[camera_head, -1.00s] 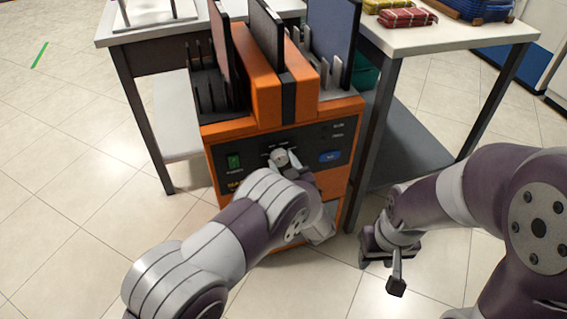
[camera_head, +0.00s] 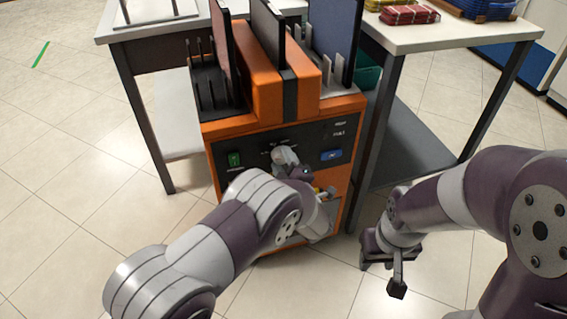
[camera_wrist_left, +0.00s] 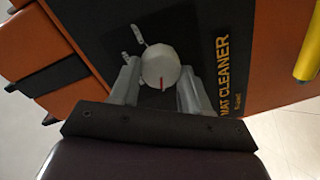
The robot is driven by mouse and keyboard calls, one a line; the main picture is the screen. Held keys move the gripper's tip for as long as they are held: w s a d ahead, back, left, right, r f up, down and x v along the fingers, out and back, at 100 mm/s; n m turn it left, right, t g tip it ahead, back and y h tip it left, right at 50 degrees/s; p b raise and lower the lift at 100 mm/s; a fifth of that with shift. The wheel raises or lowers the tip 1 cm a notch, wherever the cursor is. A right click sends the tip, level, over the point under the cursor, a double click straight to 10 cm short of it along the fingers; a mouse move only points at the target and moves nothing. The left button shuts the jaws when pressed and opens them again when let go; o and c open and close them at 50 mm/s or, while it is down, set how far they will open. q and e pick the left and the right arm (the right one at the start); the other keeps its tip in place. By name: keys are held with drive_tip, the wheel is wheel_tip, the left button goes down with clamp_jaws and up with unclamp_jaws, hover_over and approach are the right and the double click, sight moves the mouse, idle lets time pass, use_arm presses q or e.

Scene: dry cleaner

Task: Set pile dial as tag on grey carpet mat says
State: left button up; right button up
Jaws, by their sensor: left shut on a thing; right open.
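The orange mat cleaner (camera_head: 225,128) has a black panel (camera_head: 318,142) with a pale round dial (camera_head: 284,154). My left gripper (camera_head: 290,164) is at the dial, partly hidden by my own arm. In the left wrist view the two fingers are shut on the dial (camera_wrist_left: 160,66), which has a red mark near its lower edge. My right gripper (camera_head: 385,270) is open and empty, low beside the table leg. Mats stand in the machine's slots: a reddish-brown one (camera_head: 222,50), a dark one (camera_head: 267,40) and a blue-grey one (camera_head: 333,42). I see no readable tag.
A green switch (camera_head: 234,159) and a blue button (camera_head: 331,155) flank the dial. A table (camera_head: 400,42) on the right holds red folded cloth (camera_head: 409,15) and a blue case (camera_head: 488,9). Another table (camera_head: 150,34) stands at the left. The front floor is clear.

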use_arm(q)
drive_tip(key=shift+f+n, duration=0.1)
drive_tip(key=shift+n, duration=0.3)
idle(0.3)
drive_tip(key=o, duration=1.1)
drive_tip(key=shift+c, duration=0.2)
drive_tip(key=p+v, duration=0.3)
drive_tip(key=v, duration=0.9)
drive_tip(key=shift+s+p, duration=0.35)
drive_tip(key=shift+s, duration=0.05)
drive_tip(key=shift+d, duration=0.1)
